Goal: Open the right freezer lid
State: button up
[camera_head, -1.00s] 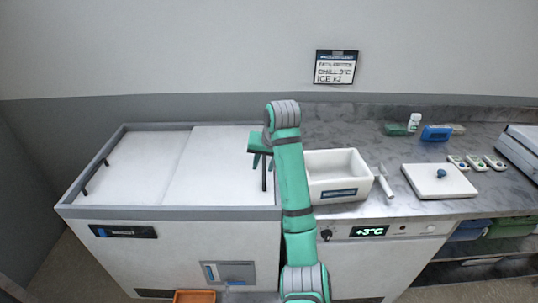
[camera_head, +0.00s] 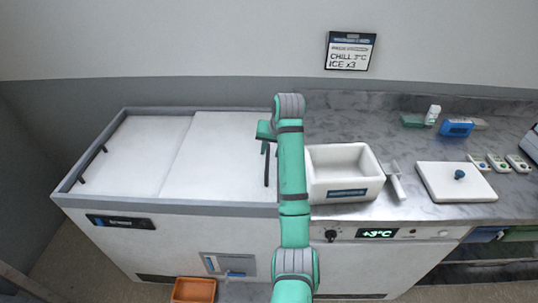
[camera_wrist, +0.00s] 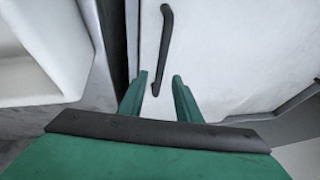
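The chest freezer has two white sliding lids side by side. The right freezer lid (camera_head: 215,160) covers the right half and looks shut; the left lid (camera_head: 130,155) lies beside it. The right lid's dark bar handle (camera_head: 266,165) runs along its right edge, and it also shows in the wrist view (camera_wrist: 164,50). My gripper (camera_wrist: 163,85) is green, with two fingers apart and nothing between them. The fingertips are close to one end of the handle, which appears between or just beyond them; I cannot tell whether they touch. In the head view my arm partly hides the gripper.
A white bin (camera_head: 342,178) stands on the counter right of the freezer, close to my arm. An orange bin (camera_head: 194,290) is below the freezer front.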

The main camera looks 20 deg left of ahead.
aim_at(268, 157)
jog(key=shift+x, duration=2.05)
grip_shut()
